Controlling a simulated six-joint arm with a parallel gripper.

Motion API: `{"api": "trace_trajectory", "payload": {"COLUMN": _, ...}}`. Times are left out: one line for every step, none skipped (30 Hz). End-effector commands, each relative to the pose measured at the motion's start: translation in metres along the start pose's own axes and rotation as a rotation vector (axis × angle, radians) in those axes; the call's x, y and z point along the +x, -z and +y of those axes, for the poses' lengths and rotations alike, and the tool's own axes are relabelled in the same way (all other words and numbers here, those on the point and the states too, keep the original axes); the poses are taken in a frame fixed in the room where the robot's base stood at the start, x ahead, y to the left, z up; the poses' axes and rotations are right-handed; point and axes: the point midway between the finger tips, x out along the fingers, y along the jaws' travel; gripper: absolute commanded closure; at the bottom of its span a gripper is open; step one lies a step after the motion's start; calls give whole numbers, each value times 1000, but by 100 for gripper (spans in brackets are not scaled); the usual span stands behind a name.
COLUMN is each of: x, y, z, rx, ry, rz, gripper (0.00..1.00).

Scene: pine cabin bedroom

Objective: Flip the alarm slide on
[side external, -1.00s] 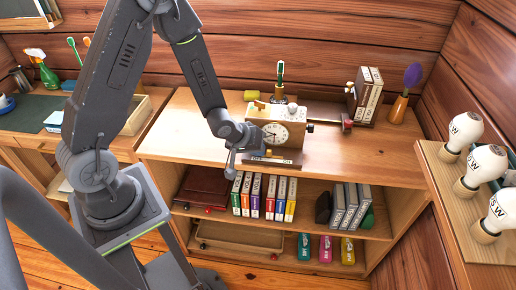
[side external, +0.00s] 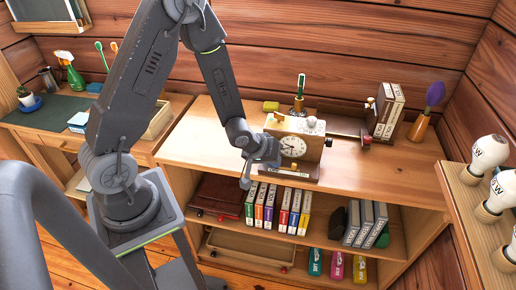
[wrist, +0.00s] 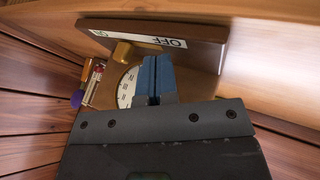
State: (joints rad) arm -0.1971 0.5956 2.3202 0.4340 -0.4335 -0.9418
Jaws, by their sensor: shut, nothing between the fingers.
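The wooden alarm clock (side external: 313,147) stands on the shelf top, its round white dial (side external: 293,146) facing front. The dial also shows partly in the wrist view (wrist: 125,90). Its base carries a white label strip (wrist: 160,39) reading OFF, with a green mark at the other end. A small yellow-tan knob (wrist: 122,51), seemingly the slide, sits beside the strip, nearer the green mark than the word OFF. My gripper (side external: 264,152) is at the clock's left front. Its blue fingertips (wrist: 154,64) are shut and empty, between dial and base in the wrist view; contact cannot be told.
A brush in a holder (side external: 299,92) stands behind the clock, and a dark tray (side external: 345,126) lies behind right. Books (side external: 388,110) and a vase with a purple item (side external: 420,126) stand farther right. White bulbs (side external: 489,152) line the right ledge. The shelf's front right is clear.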

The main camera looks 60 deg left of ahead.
Motion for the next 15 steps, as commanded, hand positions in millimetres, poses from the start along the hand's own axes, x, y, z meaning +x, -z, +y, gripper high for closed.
{"api": "trace_trajectory", "payload": {"x": -7, "y": 1, "z": -11, "rx": -6, "ry": 2, "rz": 2, "gripper": 100}}
{"api": "trace_trajectory", "payload": {"x": -14, "y": 2, "z": -7, "rx": -3, "ry": -2, "rz": 6, "gripper": 100}}
{"api": "trace_trajectory", "payload": {"x": -22, "y": 2, "z": -6, "rx": 0, "ry": -3, "rz": 6, "gripper": 100}}
{"api": "trace_trajectory", "payload": {"x": -27, "y": 2, "z": -6, "rx": -1, "ry": -2, "rz": 6, "gripper": 100}}
{"api": "trace_trajectory", "payload": {"x": -33, "y": 2, "z": -6, "rx": -1, "ry": -2, "rz": 6, "gripper": 100}}
{"api": "trace_trajectory", "payload": {"x": -40, "y": 2, "z": -6, "rx": 0, "ry": -2, "rz": 5, "gripper": 100}}
{"api": "trace_trajectory", "payload": {"x": -45, "y": 2, "z": -6, "rx": 0, "ry": -2, "rz": 5, "gripper": 100}}
{"api": "trace_trajectory", "payload": {"x": -50, "y": 2, "z": -6, "rx": 0, "ry": -3, "rz": 6, "gripper": 100}}
{"api": "trace_trajectory", "payload": {"x": -57, "y": 1, "z": -6, "rx": 1, "ry": -1, "rz": 5, "gripper": 100}}
{"api": "trace_trajectory", "payload": {"x": -62, "y": 1, "z": -6, "rx": 1, "ry": -2, "rz": 5, "gripper": 100}}
{"api": "trace_trajectory", "payload": {"x": -67, "y": 2, "z": -5, "rx": 0, "ry": -4, "rz": 5, "gripper": 100}}
{"api": "trace_trajectory", "payload": {"x": -73, "y": 1, "z": -6, "rx": 1, "ry": -3, "rz": 5, "gripper": 100}}
{"api": "trace_trajectory", "payload": {"x": -78, "y": 1, "z": -6, "rx": 0, "ry": -2, "rz": 5, "gripper": 100}}
{"api": "trace_trajectory", "payload": {"x": -82, "y": 1, "z": -6, "rx": 1, "ry": -1, "rz": 6, "gripper": 100}}
{"api": "trace_trajectory", "payload": {"x": -86, "y": 1, "z": -6, "rx": 1, "ry": -2, "rz": 3, "gripper": 100}}
